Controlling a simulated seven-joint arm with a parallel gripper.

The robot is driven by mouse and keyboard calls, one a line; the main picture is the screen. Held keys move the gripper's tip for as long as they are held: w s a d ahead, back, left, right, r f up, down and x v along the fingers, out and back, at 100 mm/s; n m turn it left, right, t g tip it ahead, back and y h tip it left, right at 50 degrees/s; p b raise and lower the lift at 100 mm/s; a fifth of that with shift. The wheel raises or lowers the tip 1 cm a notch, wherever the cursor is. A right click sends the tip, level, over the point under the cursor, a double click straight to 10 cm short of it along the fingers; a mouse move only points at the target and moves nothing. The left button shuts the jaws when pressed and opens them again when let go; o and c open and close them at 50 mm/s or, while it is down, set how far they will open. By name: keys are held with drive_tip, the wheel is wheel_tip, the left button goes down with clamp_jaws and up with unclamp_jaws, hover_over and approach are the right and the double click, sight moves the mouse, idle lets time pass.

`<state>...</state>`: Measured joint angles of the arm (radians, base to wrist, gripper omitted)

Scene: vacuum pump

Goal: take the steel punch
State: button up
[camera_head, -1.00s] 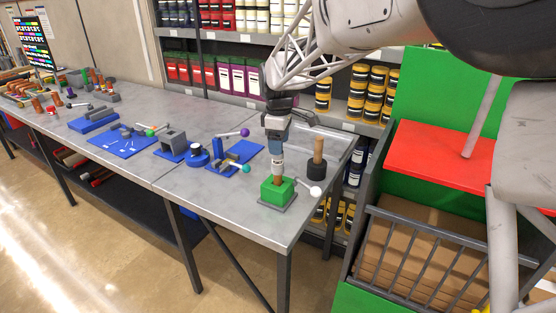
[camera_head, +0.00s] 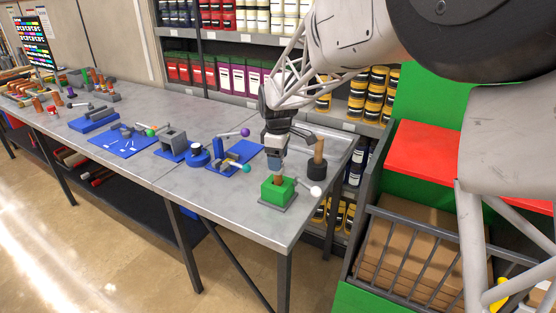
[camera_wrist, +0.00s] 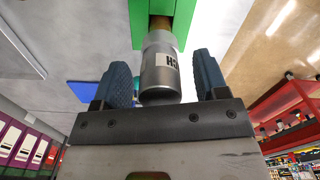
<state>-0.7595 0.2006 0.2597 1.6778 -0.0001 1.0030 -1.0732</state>
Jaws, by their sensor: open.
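The steel punch (camera_wrist: 160,70) is a grey metal cylinder with a partly readable white label, tilted in the wrist view. It stands at the green block (camera_head: 267,192), with a brown part between them. In the head view the punch (camera_head: 278,166) shows just below my gripper. My gripper (camera_wrist: 163,75) is open, with one blue finger on each side of the punch and gaps visible. It also shows in the head view (camera_head: 276,153), above the green block, pointing down.
A black base with a brown handle (camera_head: 319,148) stands right of the green block. A white-knobbed lever (camera_head: 315,190) is close by. Blue fixtures (camera_head: 240,157) lie to the left. The bench front (camera_head: 220,205) is clear.

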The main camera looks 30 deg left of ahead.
drive_tip(key=shift+f, duration=0.35)
drive_tip(key=shift+c, duration=0.2)
drive_tip(key=c, duration=1.1)
drive_tip(key=shift+r, duration=0.15)
drive_tip(key=shift+r, duration=1.45)
drive_tip(key=shift+s+d+r, duration=0.1)
drive_tip(key=shift+s+r, duration=0.05)
drive_tip(key=shift+r, duration=0.1)
drive_tip(key=s+d+r, duration=0.1)
drive_tip(key=s+d, duration=0.9)
drive_tip(key=s, duration=0.1)
drive_tip(key=shift+s+d+r, duration=0.2)
drive_tip(key=shift+d, duration=0.1)
